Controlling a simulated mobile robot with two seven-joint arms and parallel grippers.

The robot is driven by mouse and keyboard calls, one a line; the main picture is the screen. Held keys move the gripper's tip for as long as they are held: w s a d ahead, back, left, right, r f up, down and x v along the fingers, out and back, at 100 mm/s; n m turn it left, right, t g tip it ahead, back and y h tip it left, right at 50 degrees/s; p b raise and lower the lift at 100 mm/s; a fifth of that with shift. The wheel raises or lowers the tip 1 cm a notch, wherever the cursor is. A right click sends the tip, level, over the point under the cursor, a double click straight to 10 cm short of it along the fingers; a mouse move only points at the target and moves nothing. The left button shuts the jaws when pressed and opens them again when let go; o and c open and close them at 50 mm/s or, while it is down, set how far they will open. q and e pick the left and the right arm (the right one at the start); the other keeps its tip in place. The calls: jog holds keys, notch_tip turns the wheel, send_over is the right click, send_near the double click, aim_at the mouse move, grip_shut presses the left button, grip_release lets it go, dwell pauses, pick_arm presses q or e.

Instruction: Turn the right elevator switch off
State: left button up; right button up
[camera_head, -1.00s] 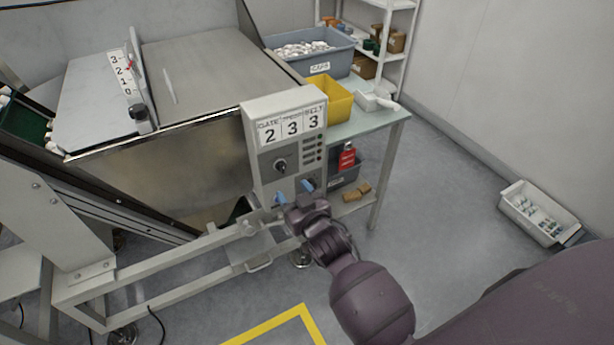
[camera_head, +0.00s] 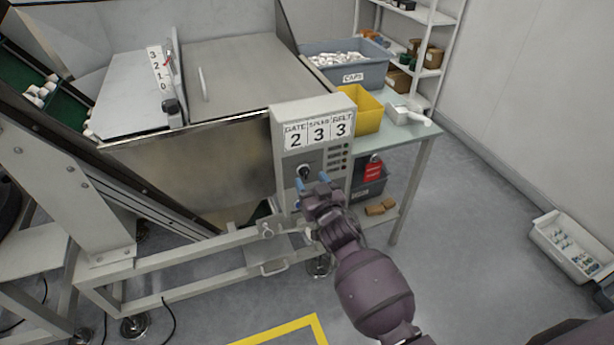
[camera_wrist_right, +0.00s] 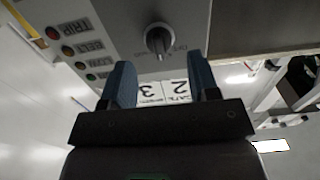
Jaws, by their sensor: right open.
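A grey control box (camera_head: 278,140) stands on the frame at the front of the hopper, with one black rotary switch (camera_head: 305,171) on its face. The switch also shows in the right wrist view (camera_wrist_right: 158,40), close beyond my fingertips, with small lettering beside it too blurred to read. My right gripper (camera_head: 312,181) is open and empty, its two blue fingers just below and in front of the switch. In the wrist view the fingers (camera_wrist_right: 160,66) stand either side of the switch's line, apart from it. My left gripper is out of view.
A card reading 2, 3, 3 (camera_head: 318,133) sits above the switch, and small indicator lights (camera_head: 344,154) to its right. A yellow bin (camera_head: 361,113) and a grey caps bin (camera_head: 347,70) stand on the table behind. A metal frame rail (camera_head: 190,258) runs below.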

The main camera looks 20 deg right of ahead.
aim_at(305, 173)
jog(key=shift+w, duration=1.45)
jog(key=shift+c, duration=0.3)
jog(key=c, duration=0.8)
